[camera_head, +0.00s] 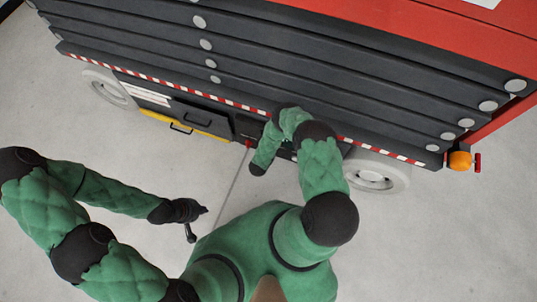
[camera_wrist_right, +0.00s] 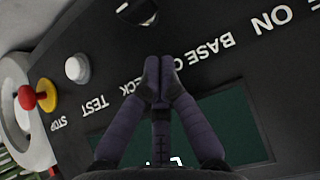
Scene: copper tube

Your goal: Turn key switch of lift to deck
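In the right wrist view, the lift's dark control panel (camera_wrist_right: 225,75) appears upside down, with BASE and partly covered DECK lettering. A round, metallic, knob-like switch (camera_wrist_right: 137,11) sits at the top edge, partly cut off; I take it for the key switch. My right gripper (camera_wrist_right: 160,62) has its dark fingertips together over the lettering, below the switch in the picture and apart from it. Nothing shows between the tips. In the head view, the lift (camera_head: 300,60) stands ahead, and my right arm hides part of its lower side. My left gripper (camera_head: 197,221) is open and empty above the floor.
A red stop button (camera_wrist_right: 27,97) on a yellow base, a white button (camera_wrist_right: 76,67) and a dark green screen (camera_wrist_right: 220,125) are on the panel. The floor (camera_head: 400,240) at right is clear.

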